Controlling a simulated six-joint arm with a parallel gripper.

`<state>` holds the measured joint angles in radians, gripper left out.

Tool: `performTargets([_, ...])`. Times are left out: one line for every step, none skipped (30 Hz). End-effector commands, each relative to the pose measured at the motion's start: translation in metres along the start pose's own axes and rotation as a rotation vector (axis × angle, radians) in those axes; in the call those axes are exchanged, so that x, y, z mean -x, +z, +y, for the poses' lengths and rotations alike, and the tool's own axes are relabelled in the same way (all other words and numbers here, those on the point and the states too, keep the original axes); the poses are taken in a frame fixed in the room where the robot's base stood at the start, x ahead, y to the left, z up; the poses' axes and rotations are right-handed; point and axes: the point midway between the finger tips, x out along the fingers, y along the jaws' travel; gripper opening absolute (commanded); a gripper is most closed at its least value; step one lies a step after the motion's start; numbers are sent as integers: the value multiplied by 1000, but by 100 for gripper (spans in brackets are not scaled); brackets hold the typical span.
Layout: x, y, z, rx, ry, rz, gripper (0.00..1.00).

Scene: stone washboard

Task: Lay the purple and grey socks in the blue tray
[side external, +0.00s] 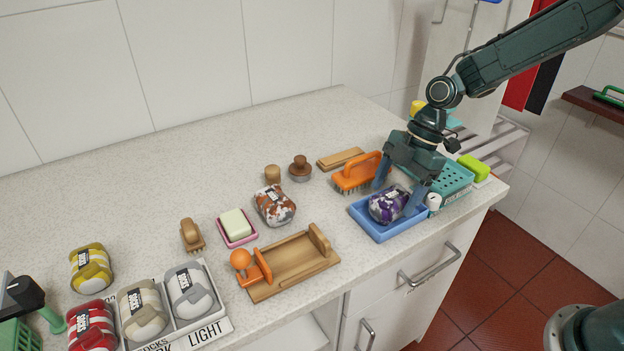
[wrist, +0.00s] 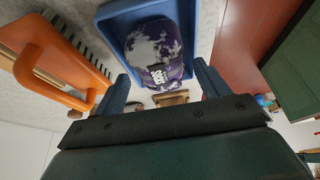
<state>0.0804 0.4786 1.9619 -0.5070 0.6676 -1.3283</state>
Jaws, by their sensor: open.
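The purple and grey socks (side external: 388,206), a rolled bundle with a dark label, rest in the blue tray (side external: 381,236) near the counter's right end. In the wrist view the bundle (wrist: 155,48) lies inside the tray's walls (wrist: 113,14). My gripper (side external: 400,194) is open above the tray, its fingers pointing down close to the bundle. In the wrist view the open fingers (wrist: 164,78) stand apart on either side of the bundle, with gaps visible between them and it. Part of the tray's far side is hidden by my gripper.
An orange brush (side external: 357,174) stands just left of the tray, close to my gripper. A teal basket (side external: 455,178) and green sponge (side external: 474,167) are behind it. White and brown socks (side external: 274,205) and a wooden board (side external: 292,265) lie further left. The counter's front edge is near the tray.

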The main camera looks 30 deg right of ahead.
Motion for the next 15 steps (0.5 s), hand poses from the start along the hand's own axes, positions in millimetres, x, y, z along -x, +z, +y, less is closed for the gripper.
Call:
performTargets([7,0,1,-1,3,-1,74])
performTargets([11,0,1,-1,5,-1,74])
performTargets([17,1,1,-2,5,-1,74])
performTargets([22,0,1,-2,5,-1,74])
performTargets([26,0,1,-2,4,0,74])
performTargets([33,0,1,-1,5,-1,74])
performTargets([38,0,1,-1,5,-2,74])
performTargets([44,1,1,-1,5,-2,74])
performTargets([51,1,1,-2,5,0,74])
performTargets([56,1,1,-2,5,-1,74])
performTargets([61,0,1,-1,5,-1,74])
performTargets([68,0,1,0,5,-2,74])
performTargets([73,1,1,-2,4,-1,74])
performTargets([78,1,1,-2,4,-1,74])
performTargets([84,0,1,-1,5,-1,74])
